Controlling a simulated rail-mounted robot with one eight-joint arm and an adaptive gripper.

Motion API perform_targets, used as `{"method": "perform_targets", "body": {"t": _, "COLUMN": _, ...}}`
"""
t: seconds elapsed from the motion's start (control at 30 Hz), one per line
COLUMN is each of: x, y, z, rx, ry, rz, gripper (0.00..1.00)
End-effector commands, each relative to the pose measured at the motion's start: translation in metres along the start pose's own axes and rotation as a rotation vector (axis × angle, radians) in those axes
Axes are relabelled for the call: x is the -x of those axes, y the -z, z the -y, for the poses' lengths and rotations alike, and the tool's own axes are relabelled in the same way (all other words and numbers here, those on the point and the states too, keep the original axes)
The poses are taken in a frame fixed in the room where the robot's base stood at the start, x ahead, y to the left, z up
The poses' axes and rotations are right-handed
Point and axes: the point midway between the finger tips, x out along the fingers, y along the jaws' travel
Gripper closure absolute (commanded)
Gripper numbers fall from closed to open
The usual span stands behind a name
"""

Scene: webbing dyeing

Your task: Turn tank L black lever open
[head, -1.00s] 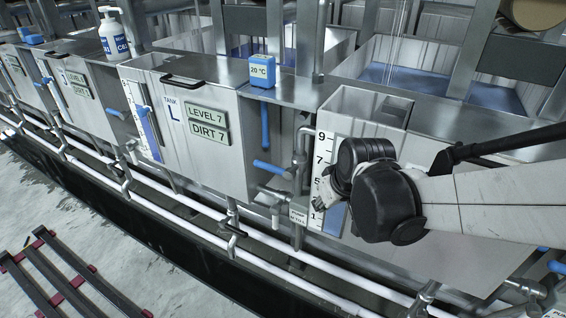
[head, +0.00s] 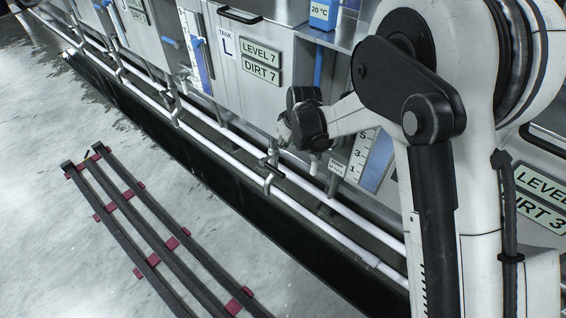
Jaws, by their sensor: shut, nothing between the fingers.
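Tank L (head: 240,90) is a grey metal tank at the upper middle of the head view, with a "TANK L" label (head: 226,45) and green plates reading LEVEL 7 and DIRT 7. My gripper (head: 283,136) is in front of its lower right part, small and partly hidden by my dark wrist. It is shut with nothing seen in it. A pipe valve fitting (head: 268,163) shows just below the gripper; I cannot tell whether they touch.
Long white pipes (head: 215,147) run along the tank fronts above a dark trough. A dark rack with red blocks (head: 172,243) lies on the open floor. My arm covers the right side.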

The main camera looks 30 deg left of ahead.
Motion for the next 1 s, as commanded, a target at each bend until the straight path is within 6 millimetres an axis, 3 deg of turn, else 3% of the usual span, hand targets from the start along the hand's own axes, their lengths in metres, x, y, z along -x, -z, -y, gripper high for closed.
{"method": "perform_targets", "body": {"t": 0.1, "x": -0.022, "y": 0.007, "z": 0.008, "rx": 0.057, "ry": 0.013, "rz": 0.026, "gripper": 1.00}}
{"method": "perform_targets", "body": {"t": 0.47, "x": -0.056, "y": 0.009, "z": 0.017, "rx": 0.113, "ry": 0.026, "rz": 0.053, "gripper": 1.00}}
{"method": "perform_targets", "body": {"t": 1.0, "x": -0.151, "y": 0.002, "z": 0.018, "rx": 0.111, "ry": 0.025, "rz": 0.052, "gripper": 1.00}}
